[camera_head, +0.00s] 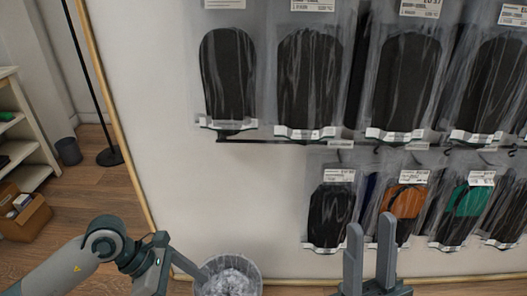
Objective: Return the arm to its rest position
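My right gripper (370,238) shows at the bottom right of centre, pointing up in the picture. Its two grey fingers stand apart with nothing between them, in front of the lower wall. My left arm (75,262) comes in from the lower left, bent at a joint. My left gripper (200,272) is seen from the side beside a bin, and one finger overlaps the bin's left rim in the picture. I cannot tell whether this gripper is open or shut.
Packaged black insoles (228,75) hang in an upper row on the white wall, with smaller packs (330,215) below. A lined bin (230,262) stands at the wall's foot. A shelf (22,130) and cardboard box (25,215) stand left. The wooden floor (100,190) shows between.

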